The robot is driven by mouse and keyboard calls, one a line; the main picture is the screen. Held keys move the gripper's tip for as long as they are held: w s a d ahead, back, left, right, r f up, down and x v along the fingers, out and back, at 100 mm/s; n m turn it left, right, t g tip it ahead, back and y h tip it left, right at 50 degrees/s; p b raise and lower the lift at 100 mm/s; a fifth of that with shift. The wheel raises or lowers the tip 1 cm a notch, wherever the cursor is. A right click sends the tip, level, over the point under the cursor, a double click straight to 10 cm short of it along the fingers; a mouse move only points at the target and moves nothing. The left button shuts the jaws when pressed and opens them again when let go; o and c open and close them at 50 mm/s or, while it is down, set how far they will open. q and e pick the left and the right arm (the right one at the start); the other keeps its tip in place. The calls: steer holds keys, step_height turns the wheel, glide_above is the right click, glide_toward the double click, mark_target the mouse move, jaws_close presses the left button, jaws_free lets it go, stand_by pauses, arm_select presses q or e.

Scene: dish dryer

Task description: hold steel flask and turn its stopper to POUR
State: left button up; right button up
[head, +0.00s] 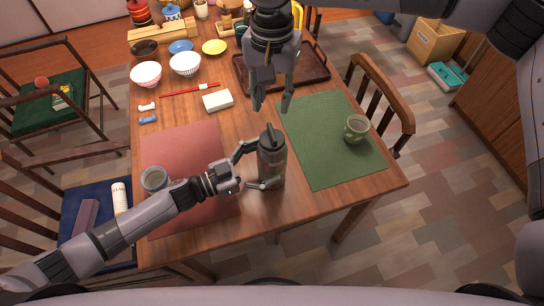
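The steel flask (271,165) stands upright near the table's front edge, between the red and green mats. Its dark stopper (268,134) is on top, with a raised spout or lever; I cannot read any marking on it. My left gripper (265,166) comes from the left with one finger on the flask's far side and one on its near side, and looks closed around its body. My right gripper (271,104) points down, above and behind the stopper in the picture. Its fingers are apart and empty, clear of the flask.
A green mug (356,129) stands on the green mat (320,150). A blue-grey cup (154,179) is on the red mat (190,150). A white box (218,100), bowls (185,64) and a brown tray (312,68) lie farther back. Chairs stand around the table.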

arm_select(q)
steer(key=shift+x, duration=1.05)
steer(key=shift+c, duration=0.3)
